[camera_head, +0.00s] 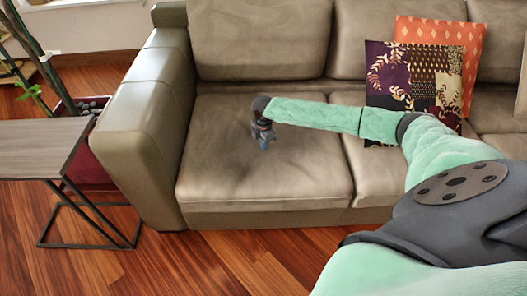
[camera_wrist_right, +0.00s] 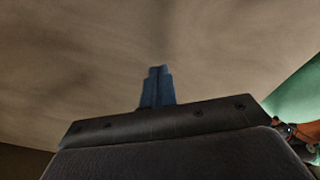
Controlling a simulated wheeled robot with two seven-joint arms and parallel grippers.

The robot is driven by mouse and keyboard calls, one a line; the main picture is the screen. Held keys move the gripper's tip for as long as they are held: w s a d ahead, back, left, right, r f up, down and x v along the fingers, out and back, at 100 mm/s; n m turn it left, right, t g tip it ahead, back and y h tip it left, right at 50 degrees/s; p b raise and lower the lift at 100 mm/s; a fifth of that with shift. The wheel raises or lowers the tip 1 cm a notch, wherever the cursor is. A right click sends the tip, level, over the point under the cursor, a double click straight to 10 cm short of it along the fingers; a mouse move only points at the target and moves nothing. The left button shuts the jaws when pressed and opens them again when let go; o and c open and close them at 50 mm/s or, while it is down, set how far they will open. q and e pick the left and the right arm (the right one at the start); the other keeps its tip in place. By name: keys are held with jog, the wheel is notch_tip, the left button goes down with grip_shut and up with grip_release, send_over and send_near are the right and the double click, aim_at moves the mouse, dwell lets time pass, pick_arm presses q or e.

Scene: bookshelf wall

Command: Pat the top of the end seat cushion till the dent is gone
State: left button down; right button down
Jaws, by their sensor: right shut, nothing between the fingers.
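The end seat cushion (camera_head: 225,179) is the taupe leather seat beside the left armrest of the sofa. Its top shows dark, uneven shading, and I cannot tell how deep any dent is. My right gripper (camera_head: 265,145) is over the middle of this cushion, pointing down. Its blue fingers are shut and empty. In the right wrist view, the shut fingers (camera_wrist_right: 157,87) stand against the cushion's leather (camera_wrist_right: 80,60), and I cannot tell whether they touch it. My left gripper is in neither view.
The sofa's left armrest (camera_head: 148,130) rises beside the cushion, and a backrest cushion (camera_head: 258,40) stands behind. A patterned pillow (camera_head: 390,75) and an orange pillow (camera_head: 475,50) lean to the right. A side table (camera_head: 40,148) stands at left on the wood floor (camera_head: 190,265).

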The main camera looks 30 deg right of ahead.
dwell(0.4)
jog(key=shift+f, duration=1.65)
notch_tip(320, 180, up, 4)
jog(key=p, duration=0.4)
jog(key=shift+r+p, duration=0.25)
jog(key=shift+p, duration=0.1)
jog(key=shift+f, duration=0.1)
jog(key=shift+f+b, duration=0.3)
jog(key=shift+f, duration=0.8)
notch_tip(320, 180, up, 3)
jog(key=p, duration=0.4)
jog(key=shift+r, duration=0.2)
